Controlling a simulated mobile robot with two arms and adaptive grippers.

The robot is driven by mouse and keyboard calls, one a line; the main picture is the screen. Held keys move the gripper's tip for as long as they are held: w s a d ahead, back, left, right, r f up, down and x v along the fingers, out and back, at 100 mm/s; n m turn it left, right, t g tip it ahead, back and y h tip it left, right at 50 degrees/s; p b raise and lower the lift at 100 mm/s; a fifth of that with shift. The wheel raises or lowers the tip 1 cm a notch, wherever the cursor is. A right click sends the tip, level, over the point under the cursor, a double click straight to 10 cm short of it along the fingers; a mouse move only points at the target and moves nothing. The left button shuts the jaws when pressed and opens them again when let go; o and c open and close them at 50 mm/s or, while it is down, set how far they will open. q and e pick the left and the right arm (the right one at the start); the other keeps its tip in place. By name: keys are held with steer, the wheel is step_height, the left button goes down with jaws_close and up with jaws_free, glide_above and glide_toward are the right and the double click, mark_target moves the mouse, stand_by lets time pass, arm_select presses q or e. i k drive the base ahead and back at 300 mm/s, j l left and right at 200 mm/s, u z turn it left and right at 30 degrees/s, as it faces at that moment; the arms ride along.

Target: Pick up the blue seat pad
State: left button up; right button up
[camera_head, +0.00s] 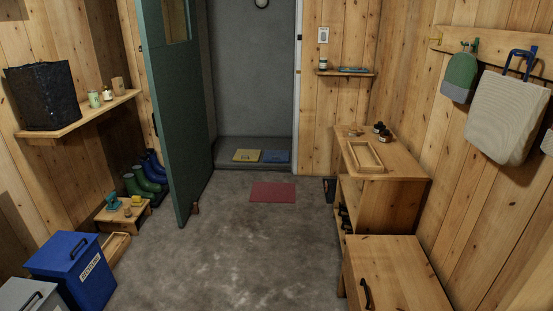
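A flat blue pad (276,156), which looks like the blue seat pad, lies past the open doorway at the far middle. It is on a low grey ledge or floor strip and is small in view. A flat yellow pad (247,155) lies just left of it. Neither of my grippers is in view.
A green door (178,110) stands open on the left. A red mat (272,192) lies before the doorway. Bare grey floor (235,250) fills the middle. A wooden cabinet (405,180) and chest (400,270) line the right. A blue bin (75,268) and boots (140,183) are left.

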mark_target(270, 157)
steer(key=u, duration=0.25)
steer(key=i, duration=3)
steer(key=i+j, duration=0.15)
steer(key=i, duration=3.5)
